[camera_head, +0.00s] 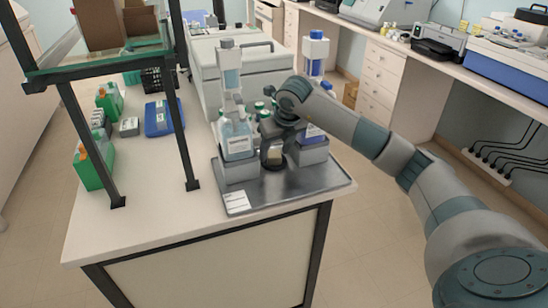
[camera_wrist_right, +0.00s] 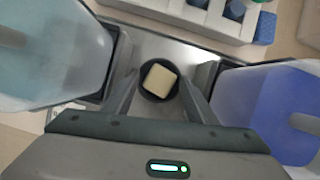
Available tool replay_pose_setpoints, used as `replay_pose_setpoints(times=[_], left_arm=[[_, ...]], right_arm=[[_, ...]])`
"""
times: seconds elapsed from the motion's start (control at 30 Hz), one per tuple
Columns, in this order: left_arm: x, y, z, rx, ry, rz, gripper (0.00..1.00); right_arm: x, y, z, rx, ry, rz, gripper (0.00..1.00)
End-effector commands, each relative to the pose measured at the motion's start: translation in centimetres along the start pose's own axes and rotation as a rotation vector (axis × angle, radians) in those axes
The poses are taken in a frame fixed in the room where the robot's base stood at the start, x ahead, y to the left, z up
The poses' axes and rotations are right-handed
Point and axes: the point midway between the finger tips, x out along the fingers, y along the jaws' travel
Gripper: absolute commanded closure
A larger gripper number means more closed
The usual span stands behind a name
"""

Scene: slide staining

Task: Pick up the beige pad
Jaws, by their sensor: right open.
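The beige pad (camera_wrist_right: 160,80) is a small rounded square sitting in a dark round holder in the right wrist view. It also shows as a small pale patch in the head view (camera_head: 274,154), partly hidden by my gripper. My right gripper (camera_wrist_right: 159,86) is open, pointing down, with one finger on each side of the pad. I cannot tell whether the fingers touch it. My left gripper is not in view.
A metal tray (camera_head: 292,196) holds a clear liquid bottle (camera_head: 236,140) left of the gripper and a blue-liquid bottle (camera_wrist_right: 275,110) right of it, both close. A white rack (camera_wrist_right: 205,18) stands beyond. A dark-framed shelf (camera_head: 98,68) stands at the left.

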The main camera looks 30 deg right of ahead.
Motion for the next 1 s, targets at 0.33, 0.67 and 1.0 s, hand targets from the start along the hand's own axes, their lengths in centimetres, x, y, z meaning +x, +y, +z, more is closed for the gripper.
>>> replay_pose_setpoints(times=[0.33,0.67,1.0], left_arm=[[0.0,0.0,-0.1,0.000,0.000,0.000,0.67],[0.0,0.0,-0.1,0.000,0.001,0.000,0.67],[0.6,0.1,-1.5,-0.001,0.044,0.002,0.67]], right_arm=[[0.0,0.0,0.0,0.000,0.000,0.000,0.77],[-0.1,0.0,0.1,0.000,-0.001,0.000,0.78],[-2.7,0.0,1.2,0.000,-0.004,0.000,0.78]])
